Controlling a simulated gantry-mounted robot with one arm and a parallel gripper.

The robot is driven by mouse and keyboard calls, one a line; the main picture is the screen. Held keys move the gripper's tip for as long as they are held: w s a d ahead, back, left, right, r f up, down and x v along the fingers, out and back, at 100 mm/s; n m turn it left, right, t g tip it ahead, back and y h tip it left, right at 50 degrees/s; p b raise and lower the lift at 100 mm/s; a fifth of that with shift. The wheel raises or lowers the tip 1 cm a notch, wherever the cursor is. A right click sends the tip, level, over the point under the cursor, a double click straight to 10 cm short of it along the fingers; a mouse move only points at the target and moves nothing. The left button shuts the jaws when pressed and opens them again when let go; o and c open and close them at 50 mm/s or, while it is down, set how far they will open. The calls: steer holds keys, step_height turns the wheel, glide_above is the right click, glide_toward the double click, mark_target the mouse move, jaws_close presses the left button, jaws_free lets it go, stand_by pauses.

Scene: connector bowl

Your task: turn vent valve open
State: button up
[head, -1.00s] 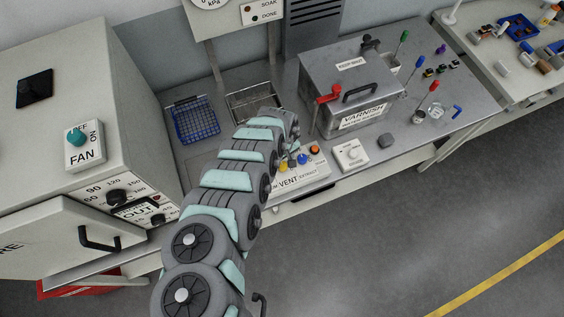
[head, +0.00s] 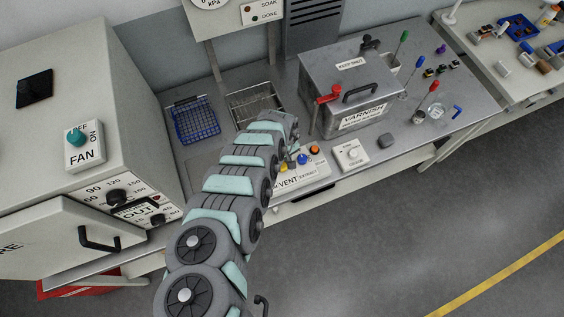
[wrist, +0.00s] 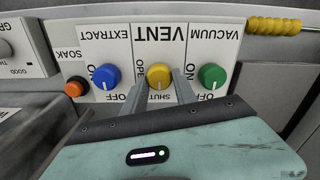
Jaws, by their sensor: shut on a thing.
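The vent valve is a yellow knob (wrist: 159,76) in the middle of a white panel, under the upside-down VENT label (wrist: 160,35) in the wrist view. A white mark on the knob's near side points toward SHUT; OPEN is printed to its left. My gripper (wrist: 162,86) is shut on the yellow knob, one finger on each side of it. In the head view the panel (head: 312,172) lies at the bench's front edge, and my arm covers part of it.
A blue EXTRACT knob (wrist: 105,76) and a green VACUUM knob (wrist: 211,76) stand close on either side. An orange button (wrist: 76,87) is at the far left. The varnish box (head: 340,78) with a red lever stands behind the panel, and a white dial box (head: 350,154) sits to its right.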

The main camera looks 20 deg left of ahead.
jaws_close()
steer(key=m+b, duration=0.1)
steer(key=m, duration=0.3)
steer(key=shift+w, duration=0.1)
steer(key=m+b, duration=0.1)
steer(key=m, duration=0.8)
steer(key=shift+d+b, duration=0.15)
steer(key=shift+b, duration=0.2)
steer(key=m, duration=0.4)
steer(key=shift+d+m, duration=0.1)
steer(key=shift+m, duration=0.3)
